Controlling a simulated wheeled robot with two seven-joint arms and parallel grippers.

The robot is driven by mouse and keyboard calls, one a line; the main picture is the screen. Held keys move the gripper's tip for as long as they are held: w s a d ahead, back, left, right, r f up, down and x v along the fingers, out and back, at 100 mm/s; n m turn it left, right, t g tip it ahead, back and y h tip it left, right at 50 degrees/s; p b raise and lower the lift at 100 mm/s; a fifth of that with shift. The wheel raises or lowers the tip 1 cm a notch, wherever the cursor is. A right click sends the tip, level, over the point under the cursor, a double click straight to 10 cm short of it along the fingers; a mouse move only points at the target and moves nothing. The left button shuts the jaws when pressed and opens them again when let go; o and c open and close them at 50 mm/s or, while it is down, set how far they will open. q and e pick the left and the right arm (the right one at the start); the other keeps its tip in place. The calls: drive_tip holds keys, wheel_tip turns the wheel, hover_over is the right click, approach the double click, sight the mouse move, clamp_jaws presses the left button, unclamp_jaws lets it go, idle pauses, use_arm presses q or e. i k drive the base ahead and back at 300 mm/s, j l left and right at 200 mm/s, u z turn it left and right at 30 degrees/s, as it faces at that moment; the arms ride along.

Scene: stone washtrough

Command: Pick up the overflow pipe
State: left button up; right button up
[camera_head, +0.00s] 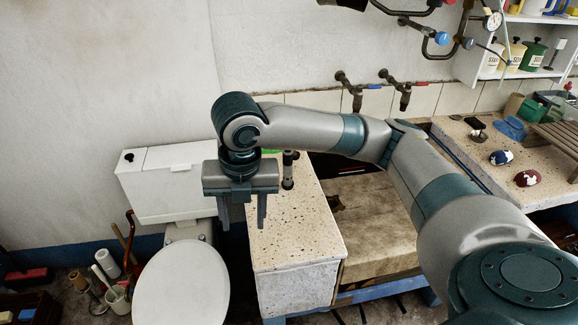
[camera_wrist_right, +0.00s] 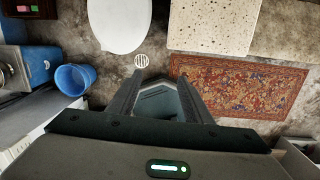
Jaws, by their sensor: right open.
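A dark upright pipe piece (camera_head: 288,170), which looks like the overflow pipe, stands on the speckled stone slab (camera_head: 298,225) of the trough, near the wall. Its lower end and the stone around it are partly hard to make out. My right gripper (camera_head: 243,212) is open with its fingers pointing down, empty, left of the pipe and over the gap between the toilet and the slab's left edge. In the right wrist view the open fingers (camera_wrist_right: 160,78) have nothing between them but floor and my own base. My left gripper is not in view.
A toilet with a white lid (camera_head: 183,285) and cistern (camera_head: 168,183) stands left of the slab. Two wall taps (camera_head: 405,98) are behind the trough. Brushes (camera_head: 527,178) lie on the right ledge. A patterned rug (camera_wrist_right: 238,88) and blue bucket (camera_wrist_right: 75,79) are on the floor.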

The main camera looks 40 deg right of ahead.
sight(288, 183)
drive_tip(key=i+l, duration=0.25)
drive_tip(key=l, duration=0.2)
drive_tip(key=i+l, duration=0.25)
drive_tip(key=l, duration=0.2)
drive_tip(key=i+l, duration=0.3)
drive_tip(key=l, duration=0.15)
